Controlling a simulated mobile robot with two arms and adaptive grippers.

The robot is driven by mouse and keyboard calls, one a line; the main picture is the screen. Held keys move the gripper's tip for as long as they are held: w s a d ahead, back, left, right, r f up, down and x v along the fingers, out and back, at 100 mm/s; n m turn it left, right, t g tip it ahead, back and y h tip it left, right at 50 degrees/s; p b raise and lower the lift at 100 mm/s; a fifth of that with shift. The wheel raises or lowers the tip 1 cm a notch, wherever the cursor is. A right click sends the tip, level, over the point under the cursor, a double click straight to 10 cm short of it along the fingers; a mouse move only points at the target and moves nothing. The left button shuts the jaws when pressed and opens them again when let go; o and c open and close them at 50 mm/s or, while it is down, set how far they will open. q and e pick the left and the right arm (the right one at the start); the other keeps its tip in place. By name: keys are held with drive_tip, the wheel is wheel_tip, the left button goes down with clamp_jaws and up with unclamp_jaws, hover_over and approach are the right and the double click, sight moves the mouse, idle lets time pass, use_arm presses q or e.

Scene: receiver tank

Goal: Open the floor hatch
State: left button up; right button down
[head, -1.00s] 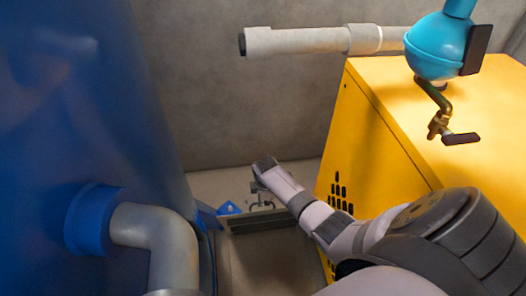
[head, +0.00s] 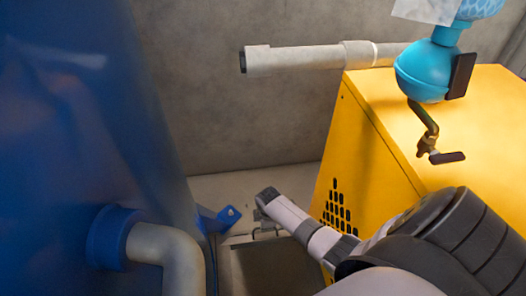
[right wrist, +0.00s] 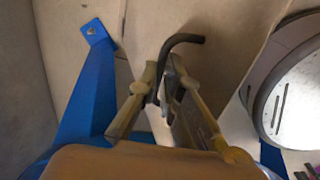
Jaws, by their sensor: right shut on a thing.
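The floor hatch (head: 265,272) appears as a dark panel in the floor between the blue tank and the yellow cabinet in the head view. Its lower part runs out of the picture, and I cannot tell how far it is tilted. A thin bent handle (head: 266,234) shows at its far edge. In the right wrist view, the dark hooked handle bar (right wrist: 184,40) rises between the fingers of my right gripper (right wrist: 164,82). The gripper is shut on this handle. In the head view my right arm reaches down to it, with the fingertips small and partly hidden. My left gripper is out of view.
The blue tank (head: 90,120) with a grey elbow pipe (head: 180,250) stands close on the left. A blue bracket (head: 220,219) sits by the hatch. The yellow cabinet (head: 365,150) borders the right, below a turquoise valve (head: 427,72). A concrete wall (head: 220,120) closes the back.

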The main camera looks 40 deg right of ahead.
drive_tip(key=c, duration=1.7)
unclamp_jaws()
drive_tip(key=shift+s+f, duration=0.1)
drive_tip(key=r, duration=0.8)
drive_tip(key=s+a+r, duration=0.1)
drive_tip(key=r, duration=0.3)
